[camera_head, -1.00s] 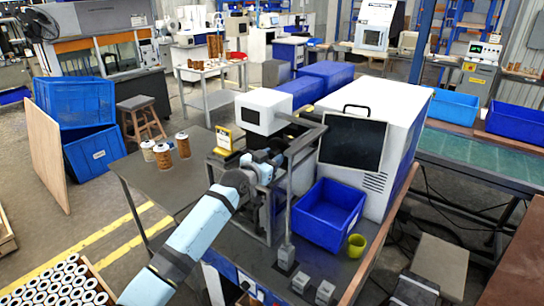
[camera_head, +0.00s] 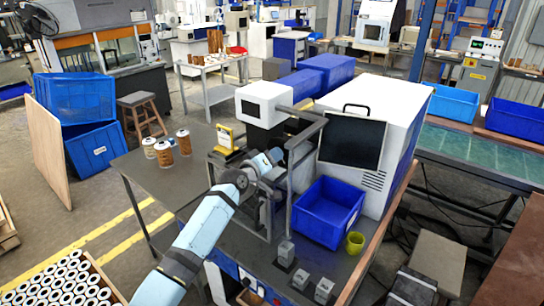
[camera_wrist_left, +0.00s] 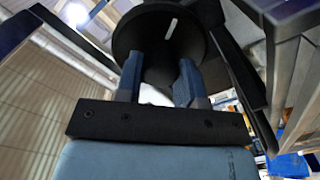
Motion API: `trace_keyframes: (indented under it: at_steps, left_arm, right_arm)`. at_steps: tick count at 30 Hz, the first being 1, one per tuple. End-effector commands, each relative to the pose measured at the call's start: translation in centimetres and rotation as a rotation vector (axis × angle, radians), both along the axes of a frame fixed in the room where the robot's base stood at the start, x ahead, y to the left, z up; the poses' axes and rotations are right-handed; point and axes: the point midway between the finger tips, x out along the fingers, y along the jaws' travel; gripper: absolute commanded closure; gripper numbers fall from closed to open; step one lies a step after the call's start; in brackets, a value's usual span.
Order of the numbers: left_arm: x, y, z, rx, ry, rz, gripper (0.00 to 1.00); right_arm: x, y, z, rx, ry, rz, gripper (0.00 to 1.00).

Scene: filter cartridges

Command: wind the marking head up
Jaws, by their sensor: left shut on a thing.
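The marking head (camera_head: 263,103) looks like a white box with a dark front, carried by a dark arm beside a metal frame on the grey bench (camera_head: 165,190). My left gripper (camera_head: 276,156) reaches to the frame in the head view. In the left wrist view it (camera_wrist_left: 160,85) is shut on a round black knob (camera_wrist_left: 160,45), whose underside fills the space above the fingers. The fingers hide part of the knob, and in the head view the knob cannot be made out clearly behind the gripper. My right gripper is not in view.
A white cabinet with a dark screen (camera_head: 352,142) and a blue bin (camera_head: 328,212) stand right of the frame. Several cartridges (camera_head: 164,154) and a yellow device (camera_head: 225,137) stand left. Bare bench lies at the left.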

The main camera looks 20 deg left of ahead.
Motion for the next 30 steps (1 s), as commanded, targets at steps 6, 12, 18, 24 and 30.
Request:
trace_keyframes:
  at_steps: [6, 12, 18, 24, 30]
  left_arm:
    - [0.00, 0.02, -0.02, -0.116, 0.043, 0.000, 0.89]
    - [0.00, -0.02, -0.06, -0.175, 0.065, 0.000, 0.89]
    - [0.00, -0.01, -0.08, -0.198, 0.073, 0.000, 0.89]
    - [0.00, 0.00, -0.08, -0.200, 0.074, 0.000, 0.89]
    - [0.00, 0.01, -0.08, -0.199, 0.074, 0.000, 0.56]
  right_arm:
    - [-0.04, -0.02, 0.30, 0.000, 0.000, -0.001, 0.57]
    - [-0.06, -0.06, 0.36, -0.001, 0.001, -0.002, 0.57]
    - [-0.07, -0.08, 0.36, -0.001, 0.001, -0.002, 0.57]
    - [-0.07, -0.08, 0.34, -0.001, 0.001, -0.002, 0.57]
    - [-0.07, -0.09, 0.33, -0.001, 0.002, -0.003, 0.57]
